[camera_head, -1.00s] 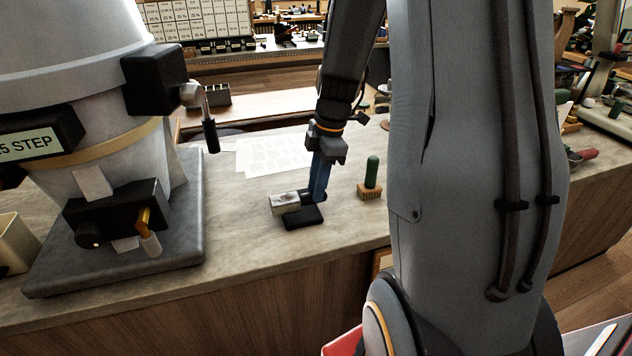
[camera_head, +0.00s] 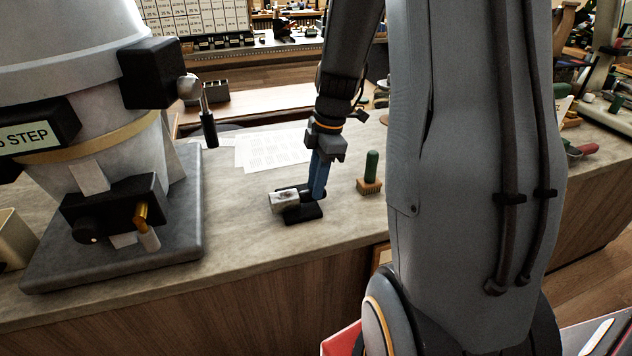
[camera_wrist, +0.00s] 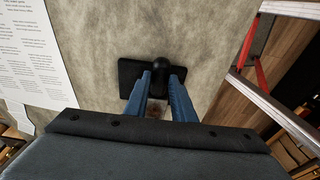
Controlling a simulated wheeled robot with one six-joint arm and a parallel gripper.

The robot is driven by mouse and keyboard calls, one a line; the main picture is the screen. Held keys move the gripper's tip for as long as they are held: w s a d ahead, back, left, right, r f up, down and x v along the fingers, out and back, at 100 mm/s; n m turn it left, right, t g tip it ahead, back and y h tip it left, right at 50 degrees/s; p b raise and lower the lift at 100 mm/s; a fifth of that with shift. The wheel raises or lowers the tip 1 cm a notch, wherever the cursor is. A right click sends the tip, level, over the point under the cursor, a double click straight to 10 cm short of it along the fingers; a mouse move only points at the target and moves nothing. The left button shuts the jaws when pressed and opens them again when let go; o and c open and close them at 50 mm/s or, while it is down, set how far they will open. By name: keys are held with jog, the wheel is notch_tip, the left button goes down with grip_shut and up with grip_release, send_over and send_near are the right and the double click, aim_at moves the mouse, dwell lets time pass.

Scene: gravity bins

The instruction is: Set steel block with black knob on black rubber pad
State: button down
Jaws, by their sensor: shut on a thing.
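The steel block (camera_head: 285,201) hangs on its side in my gripper (camera_head: 316,195), its pale face turned left in the head view. The gripper's blue fingers are shut on its black knob, which shows between the fingertips in the wrist view (camera_wrist: 160,68). The black rubber pad (camera_head: 305,215) lies on the counter under the block and fingertips. The pad also shows in the wrist view (camera_wrist: 129,72), on both sides of the fingers. Whether the block touches the pad cannot be told. Most of the block is hidden in the wrist view.
A green-handled brush (camera_head: 371,172) stands upright on the counter right of the pad. A large grey machine (camera_head: 110,150) on a dark base fills the left. Printed sheets (camera_head: 272,150) lie behind the gripper. The counter in front of the pad is clear.

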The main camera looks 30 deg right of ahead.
jog(key=shift+f, duration=0.1)
jog(key=c, duration=1.4)
grip_release()
jog(key=shift+s+d+r+b, duration=0.1)
jog(key=shift+d+r+b, duration=0.2)
jog(key=shift+r, duration=1)
jog(key=shift+d+r+b, duration=0.15)
jog(key=shift+r+b, duration=0.1)
jog(key=shift+r, duration=1)
jog(key=shift+s+d+r+b, duration=0.1)
jog(key=shift+d+r+b, duration=0.2)
jog(key=shift+r, duration=1)
